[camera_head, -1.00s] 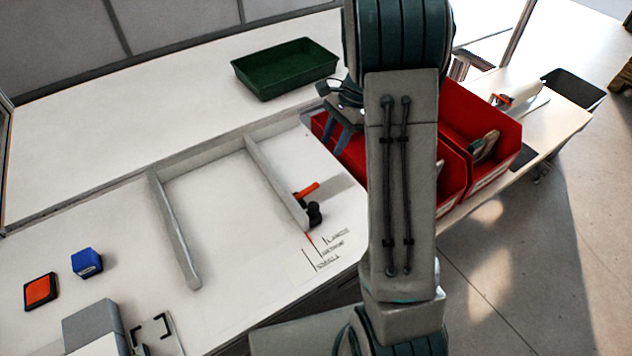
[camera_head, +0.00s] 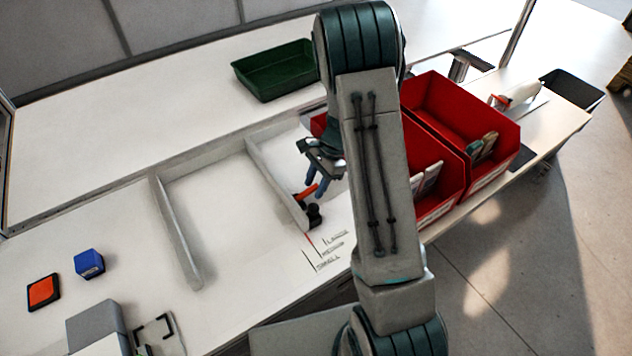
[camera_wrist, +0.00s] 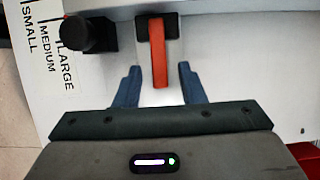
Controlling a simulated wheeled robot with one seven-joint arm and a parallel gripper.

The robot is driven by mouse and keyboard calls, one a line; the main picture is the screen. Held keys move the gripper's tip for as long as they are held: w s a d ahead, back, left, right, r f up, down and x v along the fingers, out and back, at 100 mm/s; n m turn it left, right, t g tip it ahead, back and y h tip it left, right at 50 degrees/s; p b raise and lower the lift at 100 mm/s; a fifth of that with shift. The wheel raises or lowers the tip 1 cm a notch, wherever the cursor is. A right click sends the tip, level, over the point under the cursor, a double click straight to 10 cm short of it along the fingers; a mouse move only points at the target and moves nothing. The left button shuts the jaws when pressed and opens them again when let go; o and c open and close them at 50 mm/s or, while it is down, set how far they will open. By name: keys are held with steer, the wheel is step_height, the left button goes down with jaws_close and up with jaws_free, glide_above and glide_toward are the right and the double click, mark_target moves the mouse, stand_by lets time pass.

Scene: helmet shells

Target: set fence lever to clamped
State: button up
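The fence lever (camera_head: 306,192) is an orange-red handle on a black base at the near end of the grey sliding fence (camera_head: 272,180). In the wrist view the lever (camera_wrist: 159,58) points from its black pivot toward my gripper, next to a black knob (camera_wrist: 90,34). My gripper (camera_wrist: 160,88) is open, with one blue finger on each side of the lever's free end and gaps between. In the head view my gripper (camera_head: 316,186) hangs just above and right of the lever. Whether the fingers are at the lever's height is hard to tell.
Size marks (camera_head: 330,250) are printed on the white table by the fence. Red bins (camera_head: 462,115) stand right, partly behind my arm. A green tray (camera_head: 275,70) is at the back. A blue block (camera_head: 89,263) and an orange-black pad (camera_head: 42,291) lie left.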

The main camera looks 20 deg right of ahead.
jaws_close()
steer(key=shift+d+f+y+b, duration=0.15)
steer(key=shift+f+y+b, duration=0.35)
steer(key=shift+b, duration=0.2)
steer(key=shift+f+g+y+b, duration=0.15)
steer(key=shift+g+y+b, duration=0.25)
steer(key=shift+y+b, duration=0.25)
jaws_free()
steer(key=shift+w+d, duration=0.1)
steer(key=b+v, duration=0.1)
steer(key=v, duration=1.3)
